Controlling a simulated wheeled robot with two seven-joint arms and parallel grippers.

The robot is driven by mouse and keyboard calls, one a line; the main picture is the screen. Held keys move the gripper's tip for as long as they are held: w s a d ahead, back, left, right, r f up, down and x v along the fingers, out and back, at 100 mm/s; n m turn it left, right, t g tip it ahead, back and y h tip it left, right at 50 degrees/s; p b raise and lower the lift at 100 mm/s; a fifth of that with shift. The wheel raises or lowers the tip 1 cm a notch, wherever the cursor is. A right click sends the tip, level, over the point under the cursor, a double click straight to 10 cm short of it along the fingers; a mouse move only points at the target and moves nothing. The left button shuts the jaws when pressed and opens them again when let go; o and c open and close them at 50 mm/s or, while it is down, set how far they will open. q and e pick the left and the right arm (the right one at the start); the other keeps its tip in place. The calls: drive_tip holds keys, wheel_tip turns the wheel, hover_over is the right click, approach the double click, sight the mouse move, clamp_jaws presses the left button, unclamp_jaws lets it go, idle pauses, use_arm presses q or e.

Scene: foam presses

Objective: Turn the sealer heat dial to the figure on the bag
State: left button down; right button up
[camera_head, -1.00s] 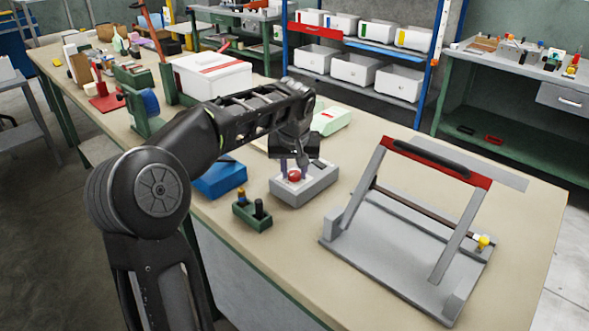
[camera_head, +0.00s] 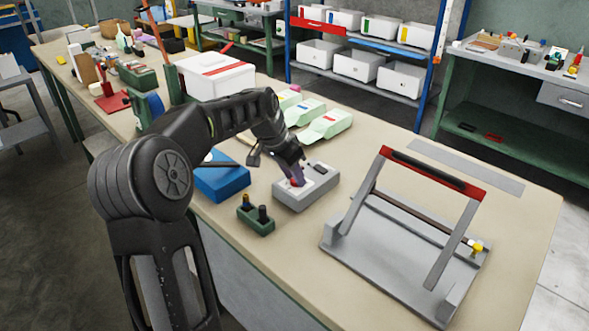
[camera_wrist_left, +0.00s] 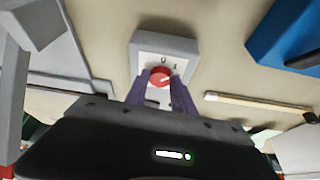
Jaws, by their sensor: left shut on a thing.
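The sealer heat dial is a red knob (camera_wrist_left: 160,77) on the white face of a grey control box (camera_head: 318,192). In the left wrist view a white pointer line crosses the knob, and a few small figures show on the face, not all legible. My left gripper (camera_head: 296,181) is shut on the red knob, one purple finger on each side. The bags (camera_head: 325,124) are pale green and lie behind the box; one has a red mark and one a blue mark, and their figures are too small to read. My right gripper is out of view.
A grey sealer frame with a red-and-black handle bar (camera_head: 430,170) stands to the right. A blue box (camera_head: 222,182) and a small green holder with two pegs (camera_head: 256,220) are left of the control box. A white box (camera_head: 215,75) stands behind.

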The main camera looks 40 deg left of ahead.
use_arm(q)
drive_tip(key=m+p, duration=0.1)
drive_tip(key=m+h, duration=0.1)
drive_tip(key=m, duration=0.1)
drive_tip(key=m+g+h+p, duration=0.1)
drive_tip(key=m, duration=0.1)
drive_tip(key=shift+w+a+r+p, duration=0.1)
drive_tip(key=shift+a+p, duration=0.15)
drive_tip(key=shift+p, duration=0.1)
drive_tip(key=shift+a+m+g+h+p, duration=0.1)
drive_tip(key=shift+m+g+h+p, duration=0.4)
drive_tip(key=shift+m, duration=1)
drive_tip(key=c, duration=1.1)
unclamp_jaws()
drive_tip(key=shift+o, duration=0.2)
drive_tip(key=shift+a+r, duration=0.15)
drive_tip(key=shift+r, duration=0.15)
drive_tip(key=v, duration=0.7)
drive_tip(key=shift+p, duration=0.45)
